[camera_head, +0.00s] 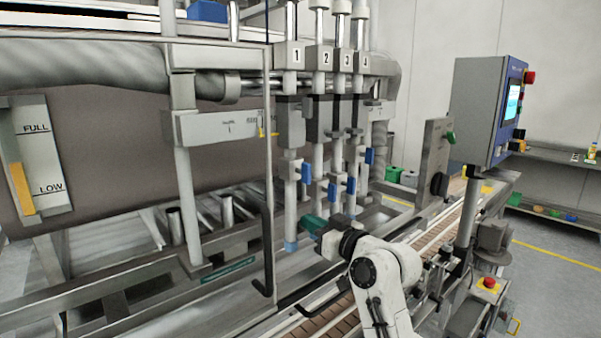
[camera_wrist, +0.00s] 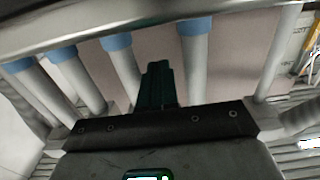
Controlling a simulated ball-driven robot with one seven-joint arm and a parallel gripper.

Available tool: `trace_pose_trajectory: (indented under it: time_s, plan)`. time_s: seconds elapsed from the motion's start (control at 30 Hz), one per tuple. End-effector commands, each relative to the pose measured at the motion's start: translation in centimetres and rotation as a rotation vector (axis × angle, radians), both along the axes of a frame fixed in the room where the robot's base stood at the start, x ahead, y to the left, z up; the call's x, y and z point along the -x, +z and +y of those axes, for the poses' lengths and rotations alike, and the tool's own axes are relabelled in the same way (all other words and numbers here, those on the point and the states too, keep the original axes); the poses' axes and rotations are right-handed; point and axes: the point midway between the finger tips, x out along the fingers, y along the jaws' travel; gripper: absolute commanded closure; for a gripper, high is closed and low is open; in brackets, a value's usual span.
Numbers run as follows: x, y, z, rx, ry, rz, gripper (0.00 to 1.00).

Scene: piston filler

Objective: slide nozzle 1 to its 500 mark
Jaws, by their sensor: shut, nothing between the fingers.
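Nozzle 1 (camera_head: 291,210) is a grey upright tube with a blue tip, hanging below the block labelled 1 (camera_head: 296,54), at the left end of the nozzle row. A scale bar (camera_head: 215,126) with a yellow marker (camera_head: 262,131) lies to its left; its small print is too small to read. My gripper (camera_head: 309,224) is shut and empty, low beside nozzle 1 and just right of it in the head view. In the wrist view my dark green fingers (camera_wrist: 158,85) point between two blue-banded tubes; the one on the right (camera_wrist: 194,75) appears to be nozzle 1. Contact cannot be told.
Nozzles 2, 3 and 4 (camera_head: 333,200) stand close together to the right. A thin bent dark rod (camera_head: 267,215) and a grey post (camera_head: 188,200) stand left of nozzle 1. The conveyor (camera_head: 335,320) runs beneath my arm. A control box (camera_head: 480,110) stands at the right.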

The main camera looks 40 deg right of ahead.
Motion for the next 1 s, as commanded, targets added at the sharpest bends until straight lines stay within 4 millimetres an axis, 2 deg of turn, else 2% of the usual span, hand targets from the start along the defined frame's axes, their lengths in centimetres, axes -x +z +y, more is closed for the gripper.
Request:
trace_pose_trajectory:
  time_s: [0.17,0.8,1.0]
  plan:
    - [1.0,0.0,-0.1,-0.001,-0.001,0.0,1.0]
    - [6.8,0.0,-0.3,0.0,-0.002,-0.001,1.0]
    - [7.9,0.0,-0.3,0.0,-0.001,-0.001,1.0]
